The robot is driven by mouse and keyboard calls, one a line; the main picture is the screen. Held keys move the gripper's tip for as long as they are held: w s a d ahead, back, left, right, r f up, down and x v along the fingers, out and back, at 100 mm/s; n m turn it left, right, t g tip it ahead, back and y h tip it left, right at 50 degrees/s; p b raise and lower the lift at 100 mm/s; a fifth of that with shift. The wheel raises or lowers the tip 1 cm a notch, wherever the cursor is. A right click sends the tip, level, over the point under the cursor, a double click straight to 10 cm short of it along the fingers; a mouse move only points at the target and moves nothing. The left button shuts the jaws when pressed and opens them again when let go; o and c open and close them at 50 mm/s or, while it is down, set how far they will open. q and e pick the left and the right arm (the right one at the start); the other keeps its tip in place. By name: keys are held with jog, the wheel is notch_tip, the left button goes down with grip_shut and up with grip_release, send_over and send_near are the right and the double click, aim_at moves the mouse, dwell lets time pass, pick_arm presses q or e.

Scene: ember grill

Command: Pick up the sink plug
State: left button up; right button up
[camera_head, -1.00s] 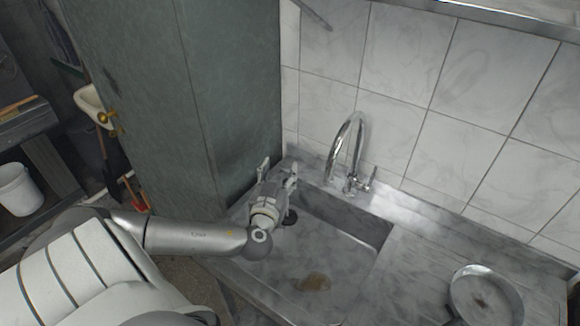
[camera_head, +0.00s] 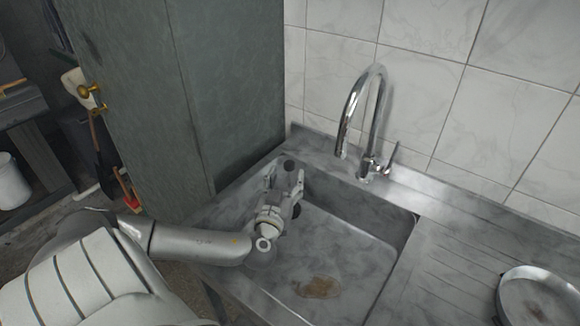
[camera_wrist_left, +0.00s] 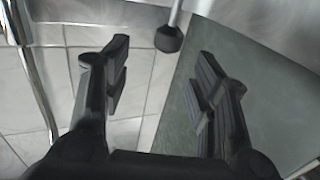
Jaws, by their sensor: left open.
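A small dark round thing, seemingly the sink plug (camera_head: 289,167), shows at the back left corner of the sink (camera_head: 345,235), beyond my left gripper (camera_head: 284,178). In the left wrist view a black rounded knob, which looks like the same plug (camera_wrist_left: 169,39), sits at the end of a pale rod, in the gap ahead of the fingers. My left gripper (camera_wrist_left: 160,85) is open, with nothing between its fingers. The exact distance to the plug is hard to tell. My right gripper is not in view.
A chrome tap (camera_head: 365,120) stands at the back of the sink, right of my gripper. A green-grey cabinet (camera_head: 230,95) is close on the left. A tiled wall (camera_head: 425,80) is behind. A pan (camera_head: 537,297) is on the drainboard at right.

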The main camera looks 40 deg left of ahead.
aim_at(288, 169)
pick_arm(q)
jog(key=x, duration=0.4)
jog(key=f+b+x, duration=0.1)
jog(key=x, duration=0.1)
jog(key=shift+a, duration=0.45)
jog(key=shift+w+a+f, duration=0.1)
jog(key=shift+w+a, duration=0.2)
jog(key=shift+w, duration=0.2)
jog(key=shift+c, duration=0.3)
grip_shut()
